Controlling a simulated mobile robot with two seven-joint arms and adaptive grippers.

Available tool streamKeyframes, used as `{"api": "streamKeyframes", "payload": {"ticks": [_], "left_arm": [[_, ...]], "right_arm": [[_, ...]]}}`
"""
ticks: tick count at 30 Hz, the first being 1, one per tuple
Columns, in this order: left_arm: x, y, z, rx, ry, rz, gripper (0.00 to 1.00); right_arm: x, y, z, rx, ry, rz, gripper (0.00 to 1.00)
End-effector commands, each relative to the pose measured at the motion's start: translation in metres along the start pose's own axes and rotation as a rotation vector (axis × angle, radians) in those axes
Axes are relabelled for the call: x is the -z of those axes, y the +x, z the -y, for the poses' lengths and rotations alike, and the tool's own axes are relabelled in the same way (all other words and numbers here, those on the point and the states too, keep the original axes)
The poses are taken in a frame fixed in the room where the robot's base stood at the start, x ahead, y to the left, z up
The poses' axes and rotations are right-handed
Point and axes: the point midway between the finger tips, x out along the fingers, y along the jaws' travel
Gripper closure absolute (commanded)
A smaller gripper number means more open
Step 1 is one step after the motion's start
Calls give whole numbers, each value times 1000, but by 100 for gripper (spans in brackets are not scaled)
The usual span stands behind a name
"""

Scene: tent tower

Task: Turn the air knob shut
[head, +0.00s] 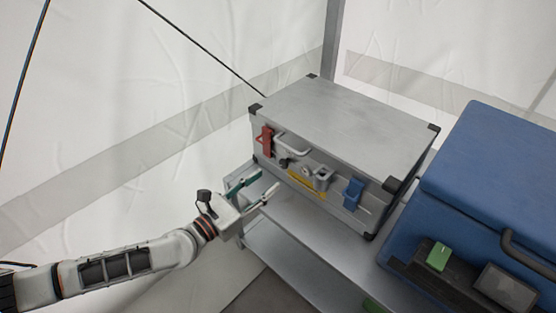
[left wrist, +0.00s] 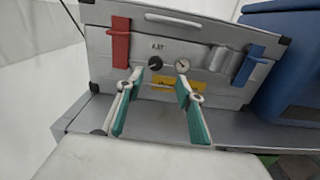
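The air knob (head: 284,163) is a small black knob on the front of a grey metal case. In the left wrist view the knob (left wrist: 155,63) sits under a label that seems to read "AIR", left of a round gauge (left wrist: 182,66). My left gripper (head: 258,187) is open and empty in front of the case, apart from the knob. In the left wrist view its two green-padded fingers (left wrist: 160,90) are spread wide, and the knob shows beyond them, between their tips. My right gripper is not in view.
The grey case (head: 345,115) stands on a metal shelf (head: 310,235). Its front has a red latch (head: 265,141), a light handle (head: 293,143), a yellow label (left wrist: 178,84) and a blue latch (head: 353,193). A blue box (head: 480,180) stands at right. White tent walls are behind.

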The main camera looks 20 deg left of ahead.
Motion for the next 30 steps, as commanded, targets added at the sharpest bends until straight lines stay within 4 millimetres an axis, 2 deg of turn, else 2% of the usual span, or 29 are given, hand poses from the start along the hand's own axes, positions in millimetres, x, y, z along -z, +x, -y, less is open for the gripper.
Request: {"api": "streamKeyframes", "payload": {"ticks": [1,5,19,24,30], "left_arm": [[6,0,-3,-5,-26,-7,63],[3,8,-7,-12,-49,-2,63],[4,71,-7,-11,-46,-4,63],[4,80,-7,-11,-45,-3,63],[3,80,-7,-11,-45,-3,63]], "right_arm": [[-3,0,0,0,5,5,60],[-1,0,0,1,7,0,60],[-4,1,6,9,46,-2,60],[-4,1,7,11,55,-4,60],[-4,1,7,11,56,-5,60]]}}
